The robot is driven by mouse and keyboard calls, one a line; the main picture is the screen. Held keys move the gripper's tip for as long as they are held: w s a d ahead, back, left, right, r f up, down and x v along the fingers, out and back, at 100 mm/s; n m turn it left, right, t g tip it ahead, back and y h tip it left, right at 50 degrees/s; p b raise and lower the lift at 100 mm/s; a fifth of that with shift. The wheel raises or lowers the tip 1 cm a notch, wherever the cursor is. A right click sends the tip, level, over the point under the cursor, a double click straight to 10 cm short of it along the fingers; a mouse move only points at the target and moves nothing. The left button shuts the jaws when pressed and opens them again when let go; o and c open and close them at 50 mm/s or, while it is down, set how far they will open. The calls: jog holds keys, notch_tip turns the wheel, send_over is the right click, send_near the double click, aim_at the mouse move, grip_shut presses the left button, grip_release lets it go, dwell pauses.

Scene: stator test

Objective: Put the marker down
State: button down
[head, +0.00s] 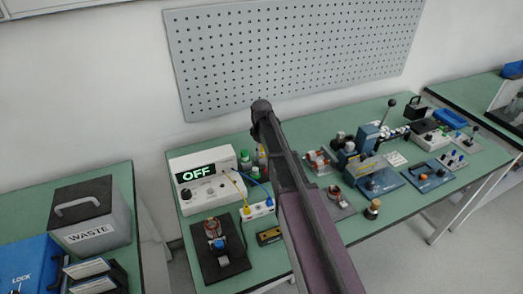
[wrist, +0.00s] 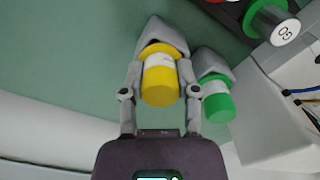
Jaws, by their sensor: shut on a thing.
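The yellow marker (wrist: 160,80) is a short, thick cylinder with a yellow body and a pale label band. My gripper (wrist: 161,76) is shut on it, with one finger on each side, in the wrist view. A grey tapered shape (wrist: 168,32) shows just beyond the marker; I cannot tell whether the marker rests in it. A similar green marker (wrist: 217,100) stands just to the right, outside the fingers. In the head view my arm crosses the middle of the bench, and the gripper cannot be made out there.
The green bench (head: 395,217) holds a white box reading OFF (head: 208,180), a white socket strip (head: 257,210) and a dark fixture (head: 220,250). Cables run close on the right.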

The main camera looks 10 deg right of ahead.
jog(key=shift+f, duration=0.15)
jog(key=shift+c, duration=1.8)
grip_release()
notch_tip(320, 180, up, 13)
jog(key=p, duration=1.2)
jog(key=shift+p, duration=0.4)
jog(key=s+m, duration=0.9)
jog(key=s, duration=1.5)
jog(key=shift+s, duration=0.15)
jog(key=shift+d, duration=0.1)
